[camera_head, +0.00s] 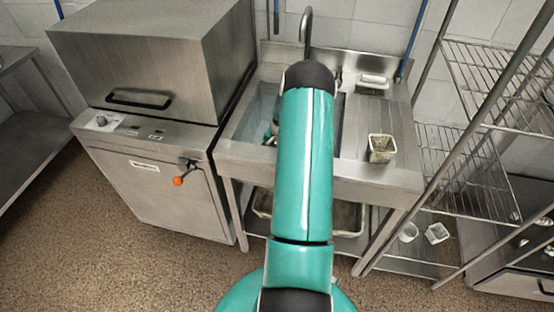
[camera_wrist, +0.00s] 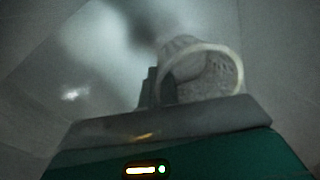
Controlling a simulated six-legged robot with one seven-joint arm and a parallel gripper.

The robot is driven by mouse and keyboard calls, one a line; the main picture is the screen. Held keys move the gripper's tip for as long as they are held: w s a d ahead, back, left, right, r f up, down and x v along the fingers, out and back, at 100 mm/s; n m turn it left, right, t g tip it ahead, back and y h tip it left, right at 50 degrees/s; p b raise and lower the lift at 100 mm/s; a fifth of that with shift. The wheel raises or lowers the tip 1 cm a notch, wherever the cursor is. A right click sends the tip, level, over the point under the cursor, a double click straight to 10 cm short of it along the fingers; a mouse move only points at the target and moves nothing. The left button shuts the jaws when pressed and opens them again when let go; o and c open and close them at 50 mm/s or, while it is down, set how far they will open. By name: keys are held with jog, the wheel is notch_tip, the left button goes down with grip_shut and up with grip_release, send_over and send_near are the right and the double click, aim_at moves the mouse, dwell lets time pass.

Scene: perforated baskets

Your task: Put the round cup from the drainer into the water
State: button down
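The round cup (camera_wrist: 205,72), pale and perforated with a light rim, is tilted with its open mouth facing the wrist camera. My gripper (camera_wrist: 158,86) is at the cup's left side, with dark fingers close together at the rim; it appears shut on the cup wall, though the view is dim. In the head view my arm hides the cup and most of the gripper, which reaches into the sink basin (camera_head: 248,118) left of the drainer (camera_head: 358,150). The water is hard to make out; the wrist view shows blurred grey surfaces and a bright reflection around the cup.
A square basket (camera_head: 381,149) stands on the drainer. A tap (camera_head: 306,25) rises behind the sink. A large dishwasher (camera_head: 150,60) adjoins the sink on the left. A wire rack (camera_head: 465,170) is on the right, with two small containers (camera_head: 409,232) (camera_head: 437,233) low down.

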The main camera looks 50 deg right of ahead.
jog(key=shift+f, duration=1.45)
jog(key=shift+f, duration=0.1)
jog(key=c, duration=1.6)
grip_release()
